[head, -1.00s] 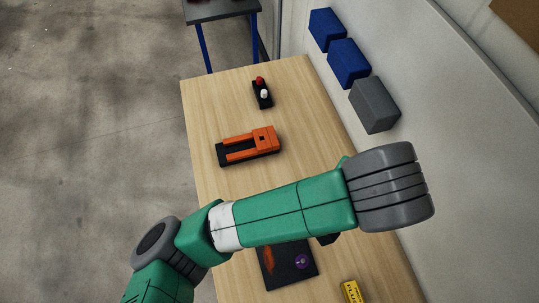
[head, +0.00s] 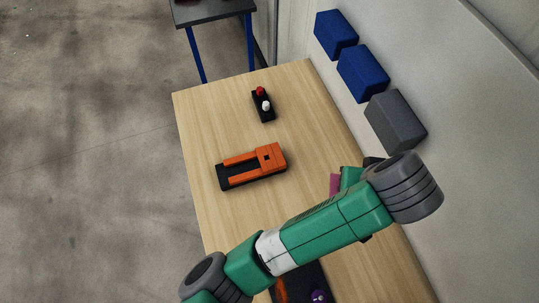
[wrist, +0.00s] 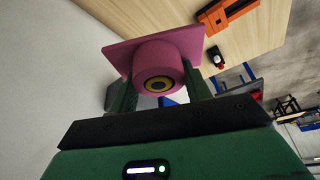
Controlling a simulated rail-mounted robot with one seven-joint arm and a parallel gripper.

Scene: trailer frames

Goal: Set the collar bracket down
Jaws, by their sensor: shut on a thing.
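The collar bracket (wrist: 158,62) is pink, with a flat square plate and a round collar; a dark opening ringed in yellow faces the wrist camera. My gripper (wrist: 160,84) is shut on it, with one dark finger on each side of the collar. In the head view only a small pink part of the bracket (head: 335,184) shows past my arm, over the right side of the wooden table (head: 215,120). My arm hides the rest, and I cannot tell the bracket's height above the table.
An orange and black fixture (head: 268,157) lies mid-table. Behind it is a black box (head: 258,100) with a red and a white knob. A dark panel (head: 312,274) is partly hidden below my arm. Blue bins (head: 362,73) and a grey bin (head: 396,121) line the right wall.

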